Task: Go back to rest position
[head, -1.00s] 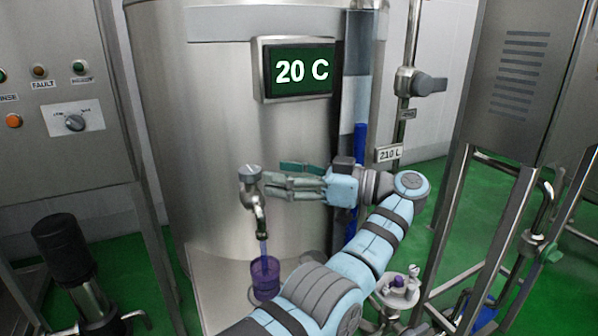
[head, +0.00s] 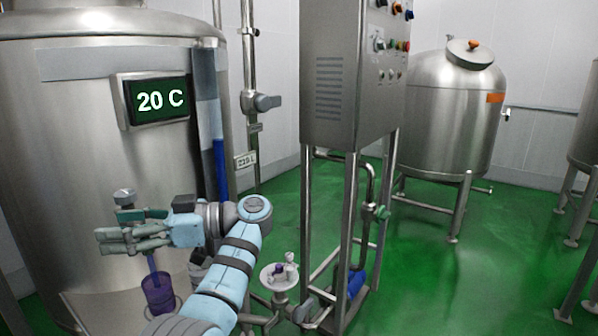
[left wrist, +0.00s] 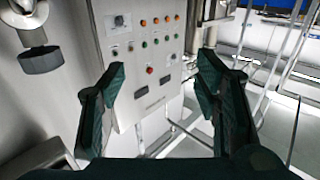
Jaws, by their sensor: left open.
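My left gripper (head: 108,230) is open and empty in front of the steel tank (head: 60,160), at the tap (head: 125,197), and covers most of it. I cannot tell whether it touches the tap. Below it a purple see-through cup (head: 158,292) stands under the spout, with a purple streak running down to it. In the left wrist view my left gripper (left wrist: 162,72) has its two dark green fingers spread wide with nothing between them. My right gripper is not in view.
A display (head: 160,101) on the tank reads 20 C. A grey control cabinet (head: 330,75) stands on steel legs right of my arm. A second tank (head: 450,115) stands farther back. Green floor (head: 430,270) is clear on the right.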

